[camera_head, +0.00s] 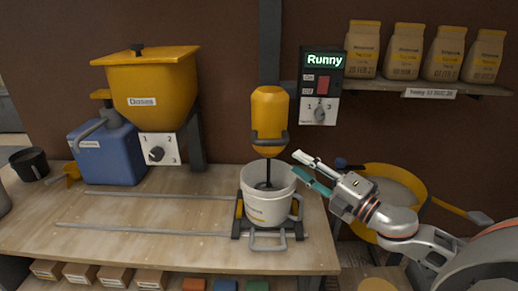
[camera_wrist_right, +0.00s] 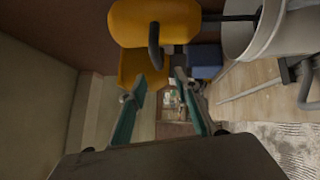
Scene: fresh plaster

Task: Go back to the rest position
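My right gripper (camera_head: 308,172) reaches in from the right in the head view, just right of the white bucket (camera_head: 268,210) and the yellow mixer (camera_head: 269,118). Its two fingers are spread apart with nothing between them. In the right wrist view its fingers (camera_wrist_right: 158,85) are also parted and empty, with the yellow mixer (camera_wrist_right: 150,22) and its grey handle in front and the bucket (camera_wrist_right: 270,28) at the upper right. The mixer's shaft reaches down into the bucket. My left gripper shows in neither view.
A yellow hopper (camera_head: 150,85) and a blue canister (camera_head: 108,155) stand at the left of the wooden table (camera_head: 150,215). A control box reading "Runny" (camera_head: 323,75) hangs on the wall. Paper bags (camera_head: 405,52) line a shelf. A yellow tub (camera_head: 400,185) is behind my right arm.

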